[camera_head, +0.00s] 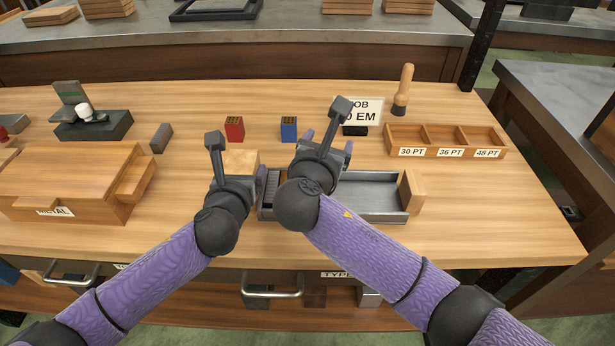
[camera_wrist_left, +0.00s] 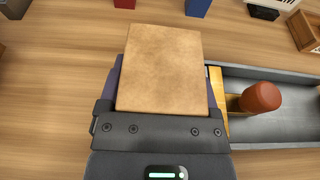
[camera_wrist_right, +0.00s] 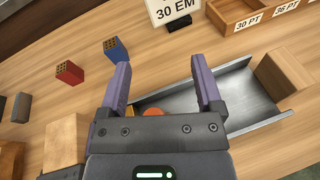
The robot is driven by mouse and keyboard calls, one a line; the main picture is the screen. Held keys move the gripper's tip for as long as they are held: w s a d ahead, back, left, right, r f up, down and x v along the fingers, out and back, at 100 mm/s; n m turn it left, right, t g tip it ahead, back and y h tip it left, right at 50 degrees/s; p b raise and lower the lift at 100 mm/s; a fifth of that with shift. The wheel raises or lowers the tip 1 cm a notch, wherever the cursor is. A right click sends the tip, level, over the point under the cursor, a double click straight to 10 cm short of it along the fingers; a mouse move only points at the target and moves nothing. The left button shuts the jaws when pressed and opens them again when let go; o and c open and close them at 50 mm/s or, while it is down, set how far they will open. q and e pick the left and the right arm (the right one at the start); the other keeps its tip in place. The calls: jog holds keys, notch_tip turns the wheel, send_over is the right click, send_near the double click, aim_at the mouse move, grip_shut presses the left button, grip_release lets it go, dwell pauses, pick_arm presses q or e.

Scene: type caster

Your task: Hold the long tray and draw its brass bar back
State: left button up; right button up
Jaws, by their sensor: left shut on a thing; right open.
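The long grey metal tray (camera_head: 380,205) lies on the bench with a wooden block (camera_head: 412,190) at its right end. My left gripper (camera_head: 242,170) is shut on the wooden block (camera_wrist_left: 160,70) at the tray's left end. The brass bar (camera_wrist_left: 216,95) crosses the tray near that end, with a red-brown knob (camera_wrist_left: 262,97) beside it. In the head view my grippers hide the bar. My right gripper (camera_wrist_right: 160,70) is open above the tray, its fingers apart. The knob shows partly behind its base in the right wrist view (camera_wrist_right: 128,111).
Behind stand a red block (camera_head: 234,129), a blue block (camera_head: 288,129), a sign (camera_head: 368,108), a wooden-handled tool (camera_head: 402,92) and a three-compartment wooden box (camera_head: 445,140). A wooden case (camera_head: 70,180) sits at left. The bench right of the tray is clear.

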jog(key=s+a+f, duration=0.1)
jog(key=s, duration=0.1)
jog(key=s+a+f+g, duration=0.1)
jog(key=s+a+f, duration=0.1)
jog(key=s+a+f+n+g, duration=0.1)
jog(key=s+a+f, duration=0.1)
jog(key=shift+s+f, duration=0.2)
jog(key=shift+s, duration=0.05)
jog(key=x, duration=0.7)
